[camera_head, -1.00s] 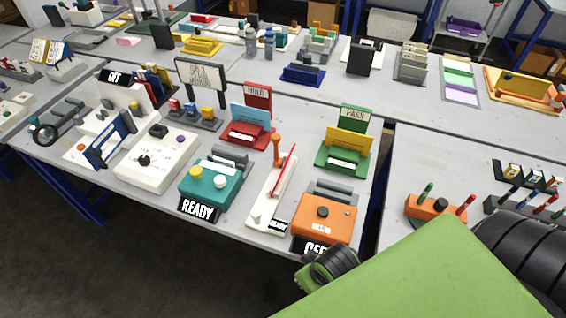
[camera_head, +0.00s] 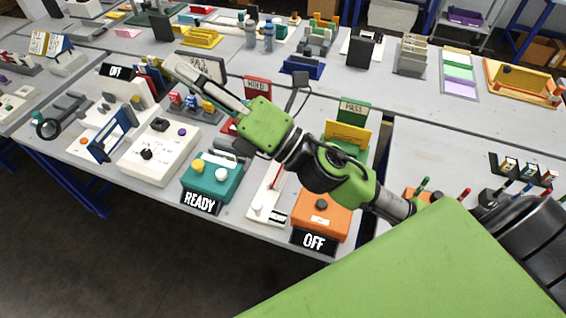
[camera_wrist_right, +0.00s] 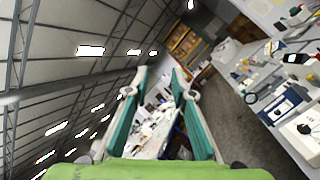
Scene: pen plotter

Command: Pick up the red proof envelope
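The slanted envelopes stand upright in a rack behind the white OFF machine at the left, and a thin red one (camera_head: 139,70) seems to be at the left beside yellow and blue ones (camera_head: 155,80). It is small and partly hidden, so I cannot be sure of it. My right gripper (camera_head: 172,65) reaches across the table from the right, its fingers in front of the white-board sign and a little right of the rack. The wrist view shows its two teal fingers (camera_wrist_right: 160,85) spread apart with nothing between them. My left gripper is not in view.
The red HOLD tray (camera_head: 257,88) is partly hidden behind my right arm. The green PASS tray (camera_head: 354,113) holds a yellow card. The teal READY box (camera_head: 212,180), white control box (camera_head: 157,152) and orange OFF box (camera_head: 320,215) line the front edge.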

